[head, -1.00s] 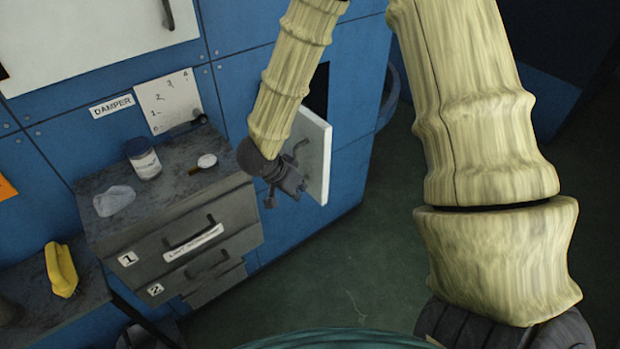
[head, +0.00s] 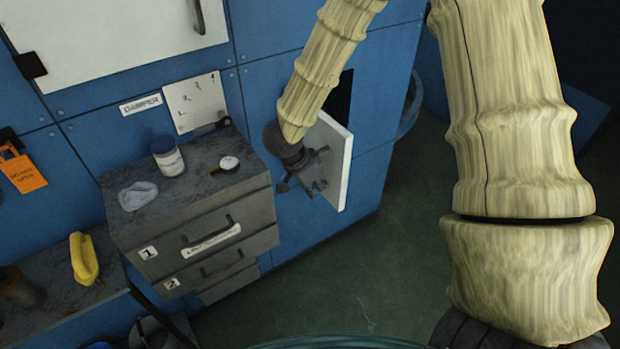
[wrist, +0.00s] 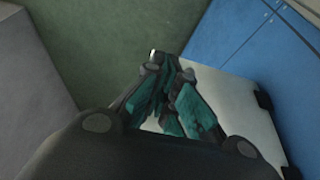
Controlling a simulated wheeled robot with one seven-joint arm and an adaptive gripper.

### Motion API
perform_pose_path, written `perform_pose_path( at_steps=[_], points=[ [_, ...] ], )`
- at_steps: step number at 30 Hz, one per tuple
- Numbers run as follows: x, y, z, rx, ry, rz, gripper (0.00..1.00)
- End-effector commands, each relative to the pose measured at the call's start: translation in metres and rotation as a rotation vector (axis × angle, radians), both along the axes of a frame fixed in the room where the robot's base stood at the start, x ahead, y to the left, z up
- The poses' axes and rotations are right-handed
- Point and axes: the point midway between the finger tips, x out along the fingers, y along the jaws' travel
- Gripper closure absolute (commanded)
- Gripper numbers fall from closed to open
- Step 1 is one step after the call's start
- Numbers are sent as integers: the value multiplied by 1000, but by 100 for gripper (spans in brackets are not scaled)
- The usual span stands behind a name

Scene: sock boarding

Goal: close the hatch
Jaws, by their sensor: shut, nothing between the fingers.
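The hatch is a white square door (head: 338,170) standing open, swung out from the blue wall beside a dark opening (head: 345,98). My gripper (head: 314,186) is at the left side of the door in the head view, overlapping its face. In the wrist view the white door (wrist: 243,112) lies behind and to the right of my gripper (wrist: 171,66), with dark hinges on its right edge by the blue wall. The fingers are shut and hold nothing. I cannot tell whether they touch the door.
A grey drawer cabinet (head: 205,230) stands left of the hatch, with a jar (head: 167,157), a small round dish (head: 229,163) and a crumpled cloth (head: 138,195) on top. A yellow object (head: 84,259) lies on a lower bench.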

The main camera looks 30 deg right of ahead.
Motion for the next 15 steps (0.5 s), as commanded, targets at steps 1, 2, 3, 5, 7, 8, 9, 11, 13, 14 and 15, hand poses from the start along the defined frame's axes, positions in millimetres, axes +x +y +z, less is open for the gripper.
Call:
perform_pose_path(
  at_steps=[1, 2, 3, 5, 7, 8, 9, 11, 13, 14, 15],
  points=[
    [0, -3, -7, -1, 3, -1, 100],
    [0, -4, -10, -1, 2, -1, 100],
    [0, -7, -16, -1, 2, 0, 100],
    [0, -10, -23, 0, 3, -1, 100],
    [1, -17, -24, -1, 0, -2, 100],
    [2, -22, -23, 0, 0, -3, 100],
    [2, -27, -23, 0, 0, -3, 100],
    [3, -34, -24, 0, 1, -1, 100],
    [4, -40, -24, 0, 0, -1, 100],
    [5, -42, -24, 0, 0, -1, 100],
    [5, -45, -25, 0, 0, -1, 100]
  ],
)
